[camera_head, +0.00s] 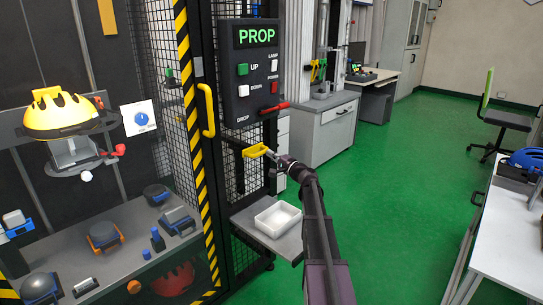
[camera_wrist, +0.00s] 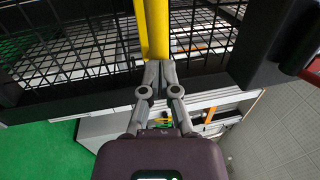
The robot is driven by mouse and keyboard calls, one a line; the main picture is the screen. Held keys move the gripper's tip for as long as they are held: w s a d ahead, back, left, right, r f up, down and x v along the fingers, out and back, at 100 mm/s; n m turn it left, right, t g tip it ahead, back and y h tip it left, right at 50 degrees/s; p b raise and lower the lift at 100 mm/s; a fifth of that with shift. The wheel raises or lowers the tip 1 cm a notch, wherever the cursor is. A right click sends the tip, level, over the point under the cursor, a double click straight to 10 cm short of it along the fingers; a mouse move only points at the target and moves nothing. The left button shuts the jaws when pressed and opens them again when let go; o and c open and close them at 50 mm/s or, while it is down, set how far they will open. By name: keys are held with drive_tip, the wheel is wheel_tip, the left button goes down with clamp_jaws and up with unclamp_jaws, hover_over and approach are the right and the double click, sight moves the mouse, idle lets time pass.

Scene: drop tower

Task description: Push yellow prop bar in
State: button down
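The yellow prop bar (camera_head: 254,151) sticks out at the right side of the drop tower, below the control panel. In the wrist view the bar (camera_wrist: 155,30) runs away from me, straight ahead of the fingertips. My gripper (camera_head: 271,155) is at the bar's near end. In the wrist view the two fingers (camera_wrist: 159,70) are together, with their tips at or against the bar. The tips hide the bar's end, so I cannot tell exact contact. The panel (camera_head: 252,75) shows a lit green PROP sign.
A white tray (camera_head: 278,219) rests on a small shelf below. Black mesh walls stand behind the bar.

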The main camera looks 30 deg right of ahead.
drive_tip(key=b+v, duration=0.2)
drive_tip(key=v, duration=1.2)
idle(0.4)
drive_tip(key=s+a+f+n+g+y, duration=0.1)
drive_tip(key=s+a+f+n+g, duration=0.2)
drive_tip(key=a, duration=0.5)
drive_tip(key=s+a+f+n+g, duration=0.1)
drive_tip(key=a+f+n+g, duration=0.3)
drive_tip(key=a, duration=0.5)
drive_tip(key=s+a+f+n+g+y, duration=0.1)
drive_tip(key=a+f+n+g, duration=0.1)
drive_tip(key=a+f+g, duration=0.35)
drive_tip(key=s+a+f+n+g+h, duration=0.3)
drive_tip(key=s+a+f+h, duration=0.25)
drive_tip(key=s, duration=0.35)
drive_tip(key=s+a+f+n+g+h, duration=0.2)
drive_tip(key=s+a+f+g+h, duration=0.3)
drive_tip(key=s, duration=0.4)
wheel_tip(320, 180, up, 33)
drive_tip(key=a+t+y+p, duration=0.1)
drive_tip(key=p, duration=3)
drive_tip(key=shift+w+f, duration=0.2)
drive_tip(key=shift+f, duration=0.05)
drive_tip(key=shift+t+y, duration=0.25)
